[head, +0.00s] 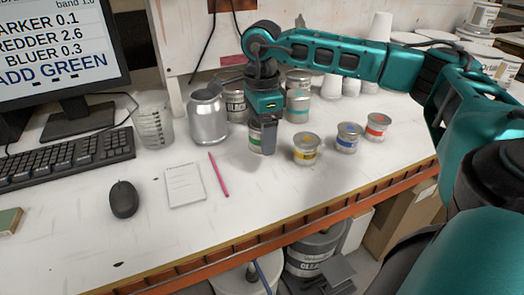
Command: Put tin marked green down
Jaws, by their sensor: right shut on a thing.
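The tin marked green (255,141) is a small metal can with a green band, at the left end of a row of tins in the head view. My right gripper (266,138) points down from above and is shut on it. A grey finger hides the tin's right side. The tin is upright and at or very near the white bench top; I cannot tell if its base touches. My left gripper is not in view.
Yellow (306,149), blue (348,138) and red (377,127) marked tins stand to the right. A silver canister (208,117) and glass beaker (154,120) stand left. Larger tins (297,106) stand behind. A pink pencil (219,175) and notepad (185,185) lie in front.

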